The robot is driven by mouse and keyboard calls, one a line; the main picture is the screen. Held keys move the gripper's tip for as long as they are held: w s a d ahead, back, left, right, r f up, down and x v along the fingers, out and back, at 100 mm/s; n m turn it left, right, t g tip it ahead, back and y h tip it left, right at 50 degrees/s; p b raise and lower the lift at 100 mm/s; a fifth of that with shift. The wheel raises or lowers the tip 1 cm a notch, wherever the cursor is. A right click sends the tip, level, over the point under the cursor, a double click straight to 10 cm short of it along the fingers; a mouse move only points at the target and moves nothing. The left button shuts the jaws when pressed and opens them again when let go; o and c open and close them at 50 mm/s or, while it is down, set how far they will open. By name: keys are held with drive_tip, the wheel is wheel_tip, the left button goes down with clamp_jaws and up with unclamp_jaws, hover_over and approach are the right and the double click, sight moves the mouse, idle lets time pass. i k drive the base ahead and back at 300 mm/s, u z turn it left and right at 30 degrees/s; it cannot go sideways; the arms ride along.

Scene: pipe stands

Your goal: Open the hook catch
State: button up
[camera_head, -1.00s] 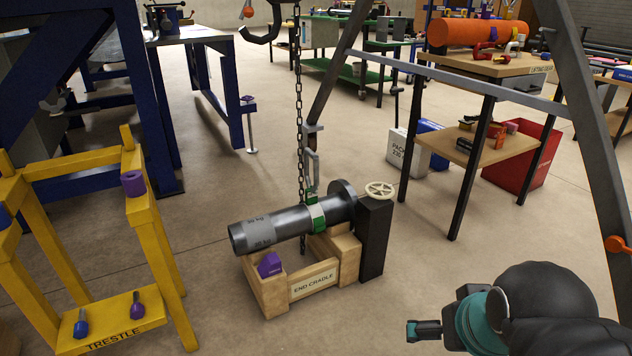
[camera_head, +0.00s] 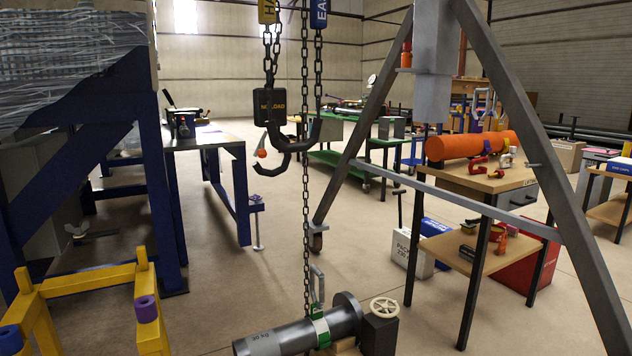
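A dark hook (camera_head: 277,171) hangs below a black block (camera_head: 270,106) lettered "NO LOAD", on a chain from a yellow block (camera_head: 268,10). A small pale lever with an orange ball (camera_head: 261,153) sits at the hook's mouth; it looks like the catch. I cannot tell whether it is open. A second dark hook (camera_head: 314,132) hangs close on the right, on a chain from a blue block (camera_head: 320,13), and overlaps the first in the picture. My gripper is out of view.
A grey A-frame leg (camera_head: 360,130) with a crossbar stands right of the hooks. A grey pipe (camera_head: 285,338) with a green band lies below. A yellow trestle (camera_head: 85,280) is at lower left, a blue-legged bench (camera_head: 240,190) behind. Open floor lies between.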

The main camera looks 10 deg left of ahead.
sight(259, 151)
drive_tip(key=u, duration=0.45)
drive_tip(key=i, duration=1.45)
drive_tip(key=u, duration=0.15)
drive_tip(key=k, duration=0.4)
drive_tip(key=u, duration=1.1)
